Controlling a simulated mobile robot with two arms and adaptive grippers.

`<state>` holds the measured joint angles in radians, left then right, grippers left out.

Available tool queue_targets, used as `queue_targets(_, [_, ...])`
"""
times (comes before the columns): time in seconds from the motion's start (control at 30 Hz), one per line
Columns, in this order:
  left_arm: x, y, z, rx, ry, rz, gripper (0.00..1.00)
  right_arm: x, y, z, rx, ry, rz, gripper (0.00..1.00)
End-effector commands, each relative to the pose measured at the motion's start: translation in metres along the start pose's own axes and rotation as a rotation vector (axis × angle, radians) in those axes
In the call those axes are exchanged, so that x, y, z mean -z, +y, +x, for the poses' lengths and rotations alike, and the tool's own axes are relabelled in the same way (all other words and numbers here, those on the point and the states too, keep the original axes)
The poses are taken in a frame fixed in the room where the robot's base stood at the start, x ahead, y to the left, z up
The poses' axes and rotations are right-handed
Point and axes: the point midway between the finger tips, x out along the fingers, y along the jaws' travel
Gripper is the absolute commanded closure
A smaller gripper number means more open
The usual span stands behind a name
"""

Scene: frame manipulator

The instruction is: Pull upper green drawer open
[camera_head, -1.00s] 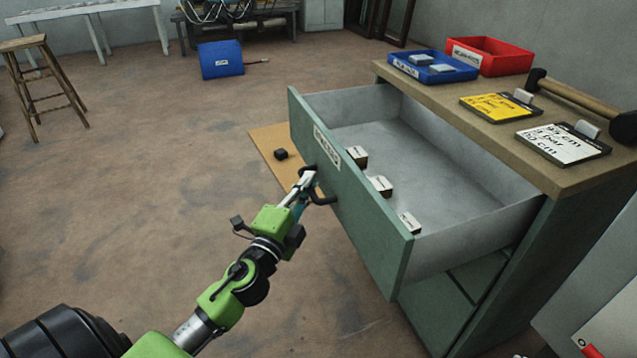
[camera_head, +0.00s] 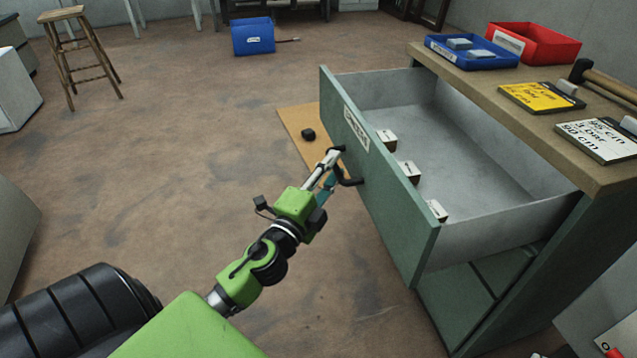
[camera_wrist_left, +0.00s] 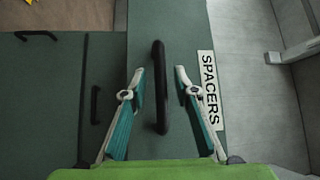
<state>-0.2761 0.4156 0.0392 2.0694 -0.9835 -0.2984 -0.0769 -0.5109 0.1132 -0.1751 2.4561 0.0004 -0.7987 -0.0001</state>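The upper green drawer (camera_head: 378,178) of the cabinet stands pulled well out, and its grey inside shows. Its front carries a label, which reads SPACERS in the left wrist view (camera_wrist_left: 208,90). The black handle (camera_head: 349,180) is on the drawer front and shows upright in the left wrist view (camera_wrist_left: 160,87). My left gripper (camera_head: 336,165) is at the handle. In the left wrist view its fingers (camera_wrist_left: 160,85) are spread on either side of the handle, with gaps to it. My right gripper is not in view.
Several small labelled blocks (camera_head: 408,172) lie in the drawer. The wooden cabinet top (camera_head: 480,85) holds a blue tray (camera_head: 432,48), a red tray (camera_head: 548,47), two clipboards and a hammer (camera_head: 605,80).

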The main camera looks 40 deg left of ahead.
Motion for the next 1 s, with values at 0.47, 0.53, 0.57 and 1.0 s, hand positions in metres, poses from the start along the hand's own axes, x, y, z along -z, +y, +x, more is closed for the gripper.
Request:
queue_targets(0.47, [-0.001, 0.001, -0.082, -0.003, -0.006, -0.002, 0.72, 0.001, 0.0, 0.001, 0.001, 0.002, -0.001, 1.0])
queue_targets(0.53, [-0.001, 0.001, -0.09, -0.003, -0.007, -0.001, 0.72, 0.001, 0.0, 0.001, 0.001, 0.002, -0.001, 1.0])
queue_targets(0.57, [-0.001, 0.001, -0.093, -0.002, -0.005, -0.002, 0.72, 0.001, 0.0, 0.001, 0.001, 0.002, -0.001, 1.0])
queue_targets(1.0, [0.0, 0.0, -0.109, -0.001, -0.001, 0.003, 0.72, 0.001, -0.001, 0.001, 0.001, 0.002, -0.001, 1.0])
